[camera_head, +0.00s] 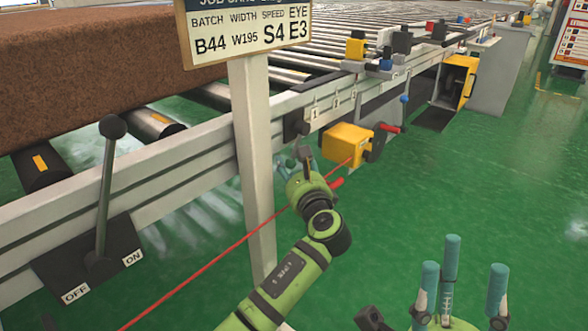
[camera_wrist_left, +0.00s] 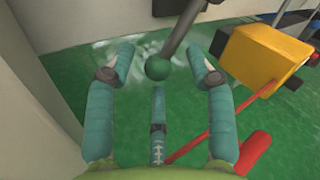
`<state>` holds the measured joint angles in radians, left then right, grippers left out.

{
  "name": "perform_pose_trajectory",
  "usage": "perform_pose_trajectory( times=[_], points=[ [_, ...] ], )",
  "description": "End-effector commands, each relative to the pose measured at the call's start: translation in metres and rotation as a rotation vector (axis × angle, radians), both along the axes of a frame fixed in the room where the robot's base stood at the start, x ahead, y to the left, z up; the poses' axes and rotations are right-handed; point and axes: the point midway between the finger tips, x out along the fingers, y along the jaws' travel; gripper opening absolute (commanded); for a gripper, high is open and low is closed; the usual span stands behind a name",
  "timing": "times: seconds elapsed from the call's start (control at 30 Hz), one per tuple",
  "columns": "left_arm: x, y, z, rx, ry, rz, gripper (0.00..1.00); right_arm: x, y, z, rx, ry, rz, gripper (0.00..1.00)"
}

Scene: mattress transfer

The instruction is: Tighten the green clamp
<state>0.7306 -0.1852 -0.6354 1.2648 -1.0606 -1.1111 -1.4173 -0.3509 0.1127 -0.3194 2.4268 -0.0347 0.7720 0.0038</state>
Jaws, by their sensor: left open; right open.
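The green clamp shows as a round green knob (camera_wrist_left: 157,68) on a dark grey rod (camera_wrist_left: 182,30) in the left wrist view. The knob lies ahead of and between the spread teal fingers of my left gripper (camera_wrist_left: 170,57), and I see no finger closed on it. In the head view my left gripper (camera_head: 304,163) reaches to the conveyor's side rail below label 1, and its fingers are mostly hidden or too small to make out. My right gripper (camera_head: 463,264) is open and empty at the lower right, fingers pointing up, over the green floor.
A yellow box (camera_head: 346,143) with red handles sits just right of my left gripper. A red line runs to it from the lower left. A sign post (camera_head: 254,150) stands close left of my left gripper. A lever (camera_head: 106,185) is at left.

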Motion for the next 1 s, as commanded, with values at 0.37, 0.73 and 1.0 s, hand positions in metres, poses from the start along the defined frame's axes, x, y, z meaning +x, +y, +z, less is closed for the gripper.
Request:
perform_pose_trajectory(
  times=[0.37, 0.73, 1.0],
  points=[
    [0.000, 0.000, 0.000, -0.001, 0.000, 0.001, 0.00, 0.000, 0.000, 0.000, 0.000, 0.001, 0.000, 0.47],
    [-0.001, 0.001, 0.002, 0.006, 0.012, 0.001, 0.00, 0.006, 0.005, 0.007, -0.020, 0.036, -0.002, 0.47],
    [-0.003, 0.002, 0.005, 0.023, 0.038, 0.001, 0.00, 0.014, 0.021, 0.014, -0.089, 0.152, 0.013, 0.47]
  ],
)
